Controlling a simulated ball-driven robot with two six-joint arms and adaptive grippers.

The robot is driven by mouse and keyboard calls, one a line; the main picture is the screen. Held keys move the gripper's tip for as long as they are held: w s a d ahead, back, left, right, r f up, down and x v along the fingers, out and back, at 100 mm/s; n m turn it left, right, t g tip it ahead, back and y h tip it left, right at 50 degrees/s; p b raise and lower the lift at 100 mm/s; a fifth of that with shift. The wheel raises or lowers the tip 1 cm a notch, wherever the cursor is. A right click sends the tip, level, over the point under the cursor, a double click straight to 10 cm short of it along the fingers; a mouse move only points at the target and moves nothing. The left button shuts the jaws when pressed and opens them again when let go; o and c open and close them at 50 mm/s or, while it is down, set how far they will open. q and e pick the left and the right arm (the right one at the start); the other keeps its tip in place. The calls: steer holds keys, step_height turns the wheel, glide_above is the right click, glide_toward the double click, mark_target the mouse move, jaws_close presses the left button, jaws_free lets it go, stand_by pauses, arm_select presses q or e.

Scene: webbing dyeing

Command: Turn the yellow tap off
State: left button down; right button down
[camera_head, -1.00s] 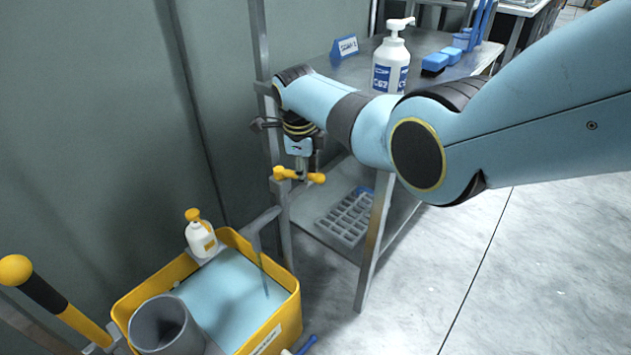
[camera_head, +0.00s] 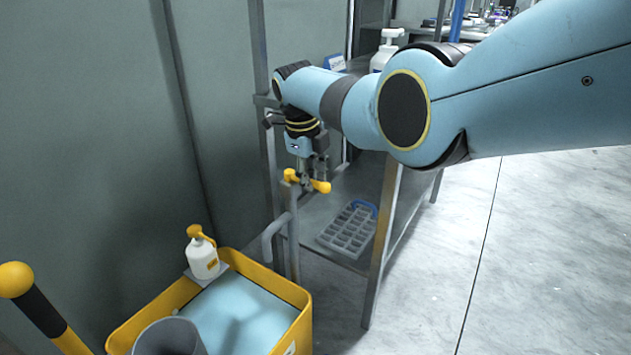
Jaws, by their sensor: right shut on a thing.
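The yellow tap handle (camera_head: 322,186) sits on top of a grey post, with a grey spout (camera_head: 272,238) curving over the yellow tub (camera_head: 304,325). My right gripper (camera_head: 305,182) points down from above and is shut on the yellow tap handle; its fingers hide the handle's middle. No water stream shows below the spout. The tub holds light blue liquid (camera_head: 245,310). My left gripper is not in view.
A white pump bottle with a yellow top (camera_head: 202,255) stands at the tub's back corner, and a grey cylinder (camera_head: 170,338) at its front. A metal rack holds a grey compartment tray (camera_head: 347,230) low down. A yellow-knobbed lever (camera_head: 16,280) stands at left.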

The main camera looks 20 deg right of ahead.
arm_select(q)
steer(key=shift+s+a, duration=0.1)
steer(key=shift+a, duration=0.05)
arm_select(e)
steer(key=c, duration=1.2)
jaws_free()
steer(key=shift+a, duration=0.1)
steer(key=shift+r, duration=0.1)
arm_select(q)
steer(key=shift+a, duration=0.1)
arm_select(e)
steer(key=r, duration=0.4)
steer(key=s+a+r, duration=0.1)
steer(key=r, duration=0.6)
steer(key=shift+s+a+r, duration=0.15)
steer(key=shift+a+r, duration=0.15)
steer(key=shift+a, duration=0.1)
